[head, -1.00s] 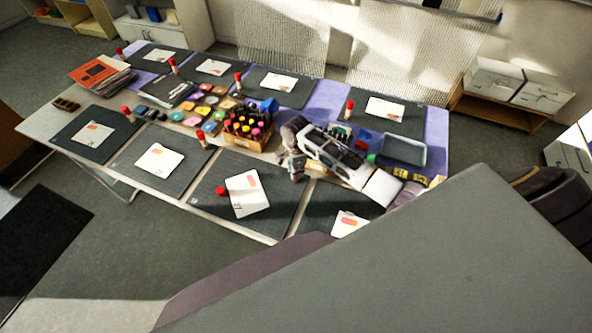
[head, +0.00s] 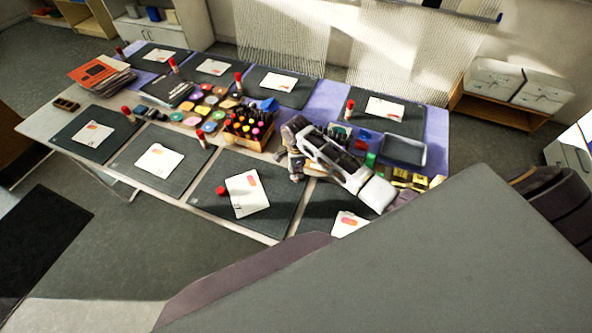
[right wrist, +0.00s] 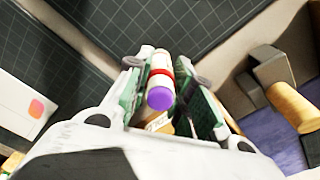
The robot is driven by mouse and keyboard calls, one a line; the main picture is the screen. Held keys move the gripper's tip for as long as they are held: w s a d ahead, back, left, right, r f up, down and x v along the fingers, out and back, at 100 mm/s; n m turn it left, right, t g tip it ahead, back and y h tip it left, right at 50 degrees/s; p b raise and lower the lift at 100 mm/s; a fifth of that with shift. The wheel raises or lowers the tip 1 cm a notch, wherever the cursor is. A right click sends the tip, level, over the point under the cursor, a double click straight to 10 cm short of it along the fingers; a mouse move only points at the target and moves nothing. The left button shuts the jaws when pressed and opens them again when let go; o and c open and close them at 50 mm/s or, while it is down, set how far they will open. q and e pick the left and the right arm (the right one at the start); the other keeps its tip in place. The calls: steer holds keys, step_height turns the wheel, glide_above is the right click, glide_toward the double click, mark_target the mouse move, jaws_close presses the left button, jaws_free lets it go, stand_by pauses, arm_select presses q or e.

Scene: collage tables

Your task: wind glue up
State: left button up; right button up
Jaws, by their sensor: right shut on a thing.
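My right gripper (head: 291,163) is over the near right part of the table, pointing down beside the marker box. In the right wrist view the gripper (right wrist: 165,95) is shut on a glue stick (right wrist: 160,70), with a white body, a red band and a purple end facing the camera. In the head view I cannot make the held stick out clearly. A loose red cap (head: 221,190) lies on the near mat, left of a white card (head: 246,194). My left gripper is not in view.
A wooden box of markers (head: 248,127) stands just left of the gripper. Red-capped glue sticks, including one at the right (head: 349,109), stand by several mats. A grey tray (head: 403,150) is at the right. The near mat (head: 220,217) has bare room around its card.

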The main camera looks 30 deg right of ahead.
stand_by(0.4)
steer(key=o, duration=1)
steer(key=o, duration=0.6)
steer(key=shift+c, duration=0.2)
steer(key=shift+r, duration=0.15)
steer(key=shift+r, duration=3.6)
